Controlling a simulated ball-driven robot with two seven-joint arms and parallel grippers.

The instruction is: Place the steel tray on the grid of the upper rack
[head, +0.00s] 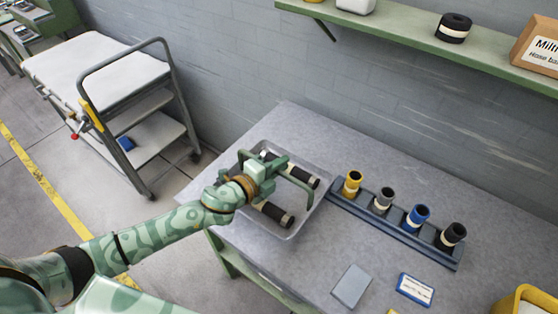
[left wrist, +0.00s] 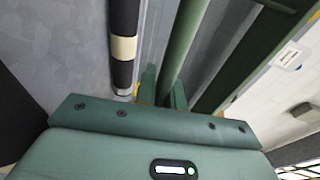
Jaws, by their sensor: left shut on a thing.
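The steel tray (head: 283,231) is a shallow grey tray at the left end of the grey table. Dark cylinders with cream bands (head: 272,212) lie in it, and one shows in the left wrist view (left wrist: 123,50). A green bar handle (head: 301,191) arches over the tray. My left gripper (head: 274,166) is above the tray and shut on this handle; the bar runs between its fingers in the left wrist view (left wrist: 181,50). I cannot tell whether the tray touches the table. My right gripper is out of view. No rack grid is clearly visible.
A blue holder (head: 393,227) with several coloured rolls stands right of the tray on the table (head: 400,160). A grey plate (head: 351,286) and a blue-edged card (head: 415,290) lie in front. A trolley (head: 157,135) stands left, and a green wall shelf (head: 400,37) hangs above.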

